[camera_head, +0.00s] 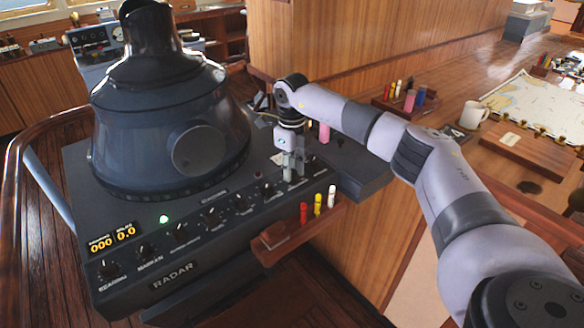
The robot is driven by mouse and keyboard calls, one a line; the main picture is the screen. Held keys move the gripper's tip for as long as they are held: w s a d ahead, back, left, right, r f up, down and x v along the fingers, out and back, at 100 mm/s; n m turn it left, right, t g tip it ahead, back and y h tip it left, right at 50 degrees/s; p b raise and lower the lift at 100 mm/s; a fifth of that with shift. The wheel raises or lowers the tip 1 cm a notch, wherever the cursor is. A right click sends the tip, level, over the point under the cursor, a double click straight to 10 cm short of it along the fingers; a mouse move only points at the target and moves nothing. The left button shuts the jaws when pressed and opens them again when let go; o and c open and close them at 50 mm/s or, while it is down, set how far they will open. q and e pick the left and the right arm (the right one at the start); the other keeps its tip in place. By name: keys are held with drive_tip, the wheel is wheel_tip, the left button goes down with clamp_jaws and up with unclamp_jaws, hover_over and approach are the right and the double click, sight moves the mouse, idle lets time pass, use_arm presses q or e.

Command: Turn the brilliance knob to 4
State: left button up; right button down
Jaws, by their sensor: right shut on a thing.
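The dark radar console (130,220) has a row of black knobs along its sloping front panel, with small labels that I cannot read well enough to pick out the brilliance knob. My right gripper (289,177) points down at the right part of this row. It is shut on a knob that its fingers mostly hide, so I cannot read that knob's setting. A free black knob (268,188) sits just left of the fingers. My left gripper is not in view.
A domed radar hood (165,110) rises behind the knobs. A wooden holder (275,246) with red, yellow and white markers juts out below the gripper. A white mug (472,115) and a chart (535,105) lie on the wooden table at right.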

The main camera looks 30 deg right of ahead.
drive_tip(key=m, duration=0.6)
drive_tip(key=shift+w+r+m+p, duration=0.1)
drive_tip(key=shift+r+m+p, duration=0.05)
drive_tip(key=shift+m+p, duration=0.2)
idle(0.5)
drive_tip(key=c, duration=1.3)
unclamp_jaws()
drive_tip(key=shift+c, duration=0.2)
drive_tip(key=shift+r, duration=0.1)
wheel_tip(320, 180, up, 12)
drive_tip(key=shift+f, duration=0.2)
